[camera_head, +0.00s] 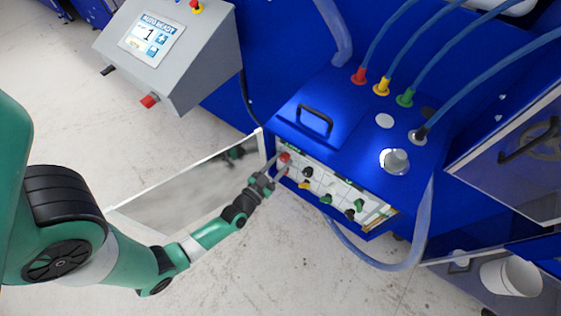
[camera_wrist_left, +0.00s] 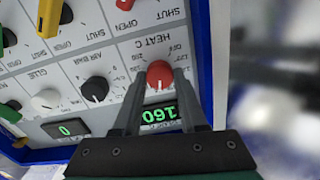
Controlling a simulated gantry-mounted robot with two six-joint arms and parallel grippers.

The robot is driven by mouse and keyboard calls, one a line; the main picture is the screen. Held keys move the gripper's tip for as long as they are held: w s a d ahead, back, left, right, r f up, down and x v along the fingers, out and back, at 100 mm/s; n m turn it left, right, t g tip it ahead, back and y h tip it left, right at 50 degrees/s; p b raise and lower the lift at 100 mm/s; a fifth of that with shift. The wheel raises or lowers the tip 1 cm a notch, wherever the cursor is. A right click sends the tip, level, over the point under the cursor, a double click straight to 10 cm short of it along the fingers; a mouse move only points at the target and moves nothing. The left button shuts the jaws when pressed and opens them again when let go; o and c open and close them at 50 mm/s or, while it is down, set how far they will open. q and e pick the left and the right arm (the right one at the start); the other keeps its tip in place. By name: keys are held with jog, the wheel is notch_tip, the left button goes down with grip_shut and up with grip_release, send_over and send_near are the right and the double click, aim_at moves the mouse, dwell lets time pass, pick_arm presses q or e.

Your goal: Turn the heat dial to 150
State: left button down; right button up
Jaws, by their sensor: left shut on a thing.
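The heat dial is a red round knob (camera_head: 285,157) at the left end of the white control panel in the head view. In the left wrist view the red knob (camera_wrist_left: 160,74) sits under the upside-down label "HEAT C". My left gripper (camera_head: 275,172) reaches the panel from the left. In the left wrist view its two fingers (camera_wrist_left: 160,85) are shut on the red knob, one on each side. My right gripper is not in view.
The panel also carries a black knob (camera_wrist_left: 95,89), a white knob (camera_wrist_left: 45,101) and coloured valve handles. An open panel door (camera_head: 190,185) stands left of the blue machine (camera_head: 350,110), close to my left arm.

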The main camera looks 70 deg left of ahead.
pick_arm(q)
jog(key=shift+n, duration=0.3)
jog(key=shift+n+b, duration=0.65)
jog(key=shift+n, duration=1.95)
jog(key=shift+c, duration=2.2)
grip_release()
jog(key=p+v, duration=0.2)
jog(key=v, duration=0.9)
jog(key=shift+s, duration=0.3)
jog(key=shift+d, duration=0.15)
